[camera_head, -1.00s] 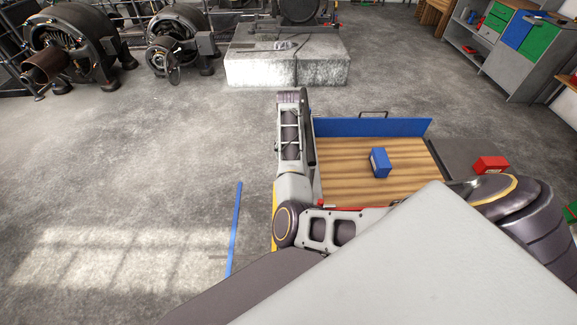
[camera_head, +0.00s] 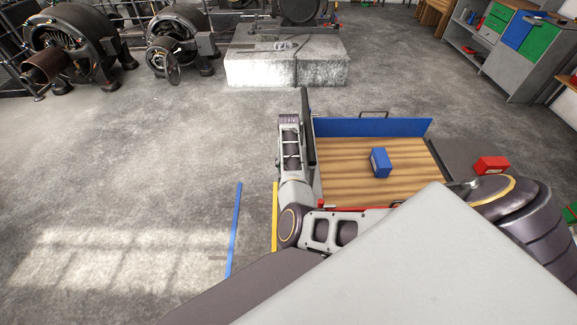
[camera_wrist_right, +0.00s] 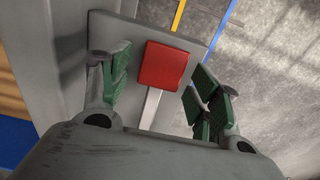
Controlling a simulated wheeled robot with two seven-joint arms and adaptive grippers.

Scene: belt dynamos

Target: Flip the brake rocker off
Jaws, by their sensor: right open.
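A red square paddle (camera_wrist_right: 163,65) on a pale stem (camera_wrist_right: 150,108) shows in the right wrist view, in front of a grey plate (camera_wrist_right: 118,28); it looks like the brake rocker. My right gripper (camera_wrist_right: 164,70) is open, with one green-padded finger on each side of the red paddle. Gaps show between the paddle and both fingers; the depth between them is hard to judge. In the head view my right forearm and wrist stand left of the wooden-topped bench, by a dark upright panel (camera_head: 305,108), and the paddle is hidden. My left gripper is not in view.
The wooden-topped bench (camera_head: 345,185) has a blue back wall (camera_head: 372,127) and carries a blue box (camera_head: 379,162). A red box (camera_head: 490,165) lies to its right. Blue (camera_head: 235,225) and yellow (camera_head: 275,215) floor lines run left of the bench. Open floor lies further left.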

